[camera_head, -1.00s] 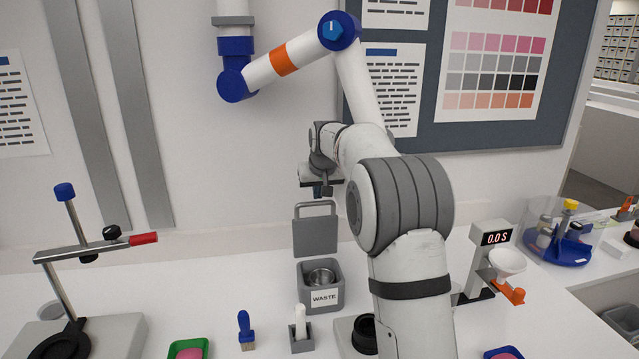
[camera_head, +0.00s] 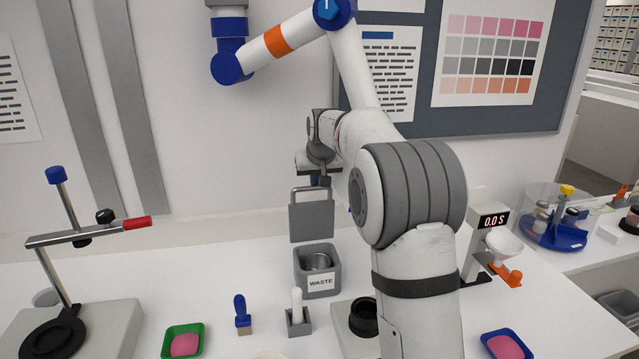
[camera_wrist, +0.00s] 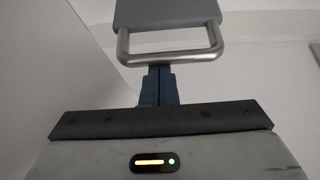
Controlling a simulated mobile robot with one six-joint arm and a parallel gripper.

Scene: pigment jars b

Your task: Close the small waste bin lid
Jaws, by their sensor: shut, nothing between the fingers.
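I cannot tell whether the fingertips touch the bar.
A round metal container (camera_head: 319,262) sits in the bin. In front stand a white-handled tool in a grey holder (camera_head: 298,320), a blue-handled brush (camera_head: 242,313) and a green tray (camera_head: 183,341).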

